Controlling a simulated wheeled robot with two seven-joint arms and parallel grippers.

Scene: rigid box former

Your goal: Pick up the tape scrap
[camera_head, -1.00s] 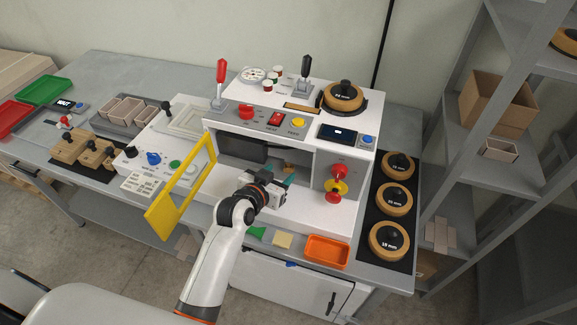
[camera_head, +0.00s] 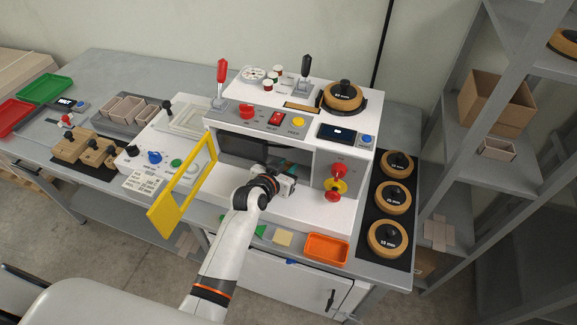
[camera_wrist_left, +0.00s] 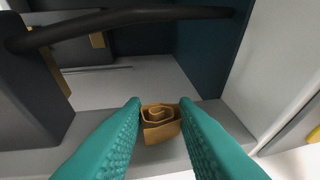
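The tape scrap (camera_wrist_left: 160,130) is a small brown curled strip on the light floor of the machine's opening. In the left wrist view it lies between the tips of my teal fingers, close to both. I cannot tell whether they touch it. My left gripper (camera_wrist_left: 160,105) is open around it. In the head view my left gripper (camera_head: 287,172) reaches into the machine's front opening, and the scrap is hidden there. My right gripper is not in view.
The white machine (camera_head: 345,165) has a yellow door (camera_head: 180,190) swung open at left. A dark bar (camera_wrist_left: 120,20) crosses above the scrap in the wrist view, with a dark block (camera_wrist_left: 35,85) at left. An orange tray (camera_head: 326,248) sits in front.

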